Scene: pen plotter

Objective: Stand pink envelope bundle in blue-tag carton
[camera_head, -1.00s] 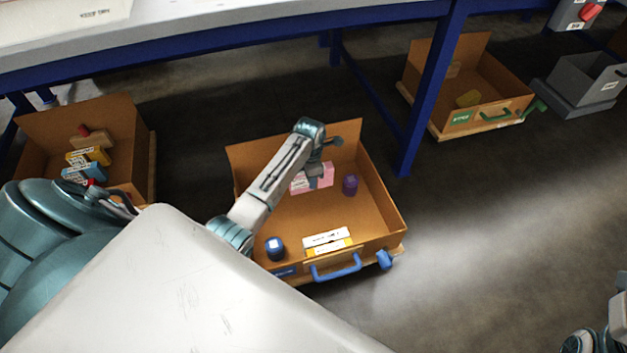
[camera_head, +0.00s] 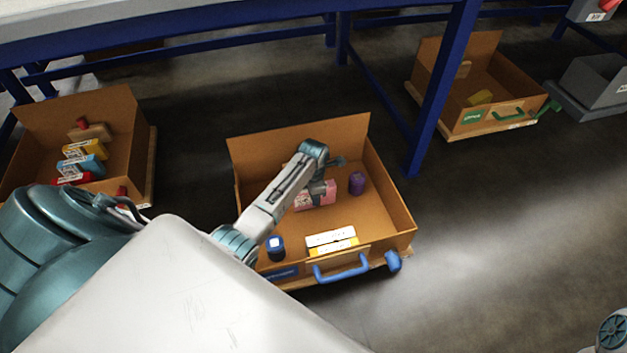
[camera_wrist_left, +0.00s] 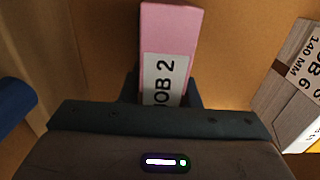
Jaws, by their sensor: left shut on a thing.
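The pink envelope bundle (camera_head: 319,195) is inside the blue-tag carton (camera_head: 390,195), towards its back. In the left wrist view the pink bundle (camera_wrist_left: 167,45) shows a white "JOB 2" label. My left gripper (camera_head: 322,186) is shut on it; in the wrist view the jaws (camera_wrist_left: 165,95) flank its near end. I cannot tell whether its underside touches the carton floor. The carton has a blue tag (camera_head: 281,274) and a blue handle (camera_head: 341,269) on its front. My right gripper is not in view; only a bit of my right arm shows at the lower right edge.
In the same carton stand a purple cylinder (camera_head: 357,183), a dark blue cylinder (camera_head: 275,247) and white and yellow bundles (camera_head: 331,239) near the front wall. A carton at left (camera_head: 140,150) holds several items. A green-tag carton (camera_head: 508,118) stands back right, beyond a blue table leg (camera_head: 441,90).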

